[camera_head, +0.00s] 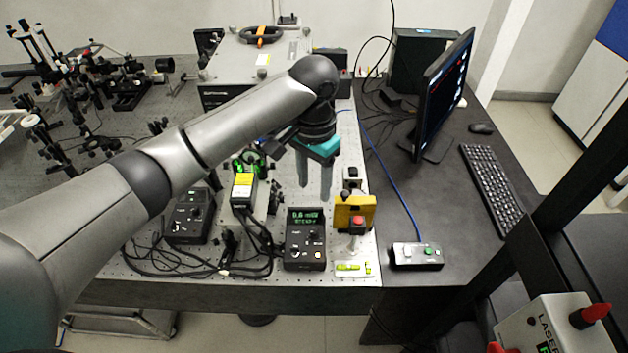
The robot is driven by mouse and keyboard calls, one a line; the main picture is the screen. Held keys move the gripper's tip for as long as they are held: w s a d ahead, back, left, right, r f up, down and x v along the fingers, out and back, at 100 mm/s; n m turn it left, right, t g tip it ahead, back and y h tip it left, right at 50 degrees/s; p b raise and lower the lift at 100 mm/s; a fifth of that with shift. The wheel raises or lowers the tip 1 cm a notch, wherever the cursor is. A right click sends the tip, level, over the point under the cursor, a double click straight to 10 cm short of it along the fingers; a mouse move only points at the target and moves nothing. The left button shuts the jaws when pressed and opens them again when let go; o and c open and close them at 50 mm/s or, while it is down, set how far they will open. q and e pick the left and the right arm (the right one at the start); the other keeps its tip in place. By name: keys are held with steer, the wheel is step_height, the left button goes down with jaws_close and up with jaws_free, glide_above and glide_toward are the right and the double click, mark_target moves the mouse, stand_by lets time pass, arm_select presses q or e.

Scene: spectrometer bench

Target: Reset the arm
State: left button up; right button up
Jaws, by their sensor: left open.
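My left arm comes in from the left and reaches over the optical bench (130,292). My left gripper (314,196) points down above the bench, with its two grey fingers apart and nothing between them. It hangs behind the meter (305,240) with the green display and left of the yellow mount (352,212) with a red button. My right gripper does not show in this view.
A control box (416,256) with buttons sits on the dark desk, right of the bench. A monitor (443,95) and keyboard (492,190) stand farther right. Black cables (190,262) lie on the bench. Several optics mounts crowd the back left. A laser box (555,325) is at the lower right.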

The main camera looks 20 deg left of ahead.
arm_select(q)
steer(key=s+d+f+t+h, duration=0.25)
steer(key=s+d+f, duration=0.5)
steer(key=s, duration=0.45)
steer(key=s+a+f+n+t+y, duration=0.1)
steer(key=s+a+f+n+y, duration=0.15)
steer(key=s+a, duration=0.9)
step_height(320, 180, down, 27)
steer(key=s+g+b, duration=0.1)
steer(key=b, duration=0.7)
steer(key=s+a+f+b, duration=0.1)
steer(key=s+f+b, duration=0.3)
steer(key=s+f, duration=0.4)
steer(key=s+a+f+g+b, duration=0.1)
steer(key=s+f+b, duration=0.3)
steer(key=f, duration=1.2)
steer(key=s, duration=0.4)
steer(key=shift+s+f+b, duration=0.2)
steer(key=shift+f+b, duration=0.15)
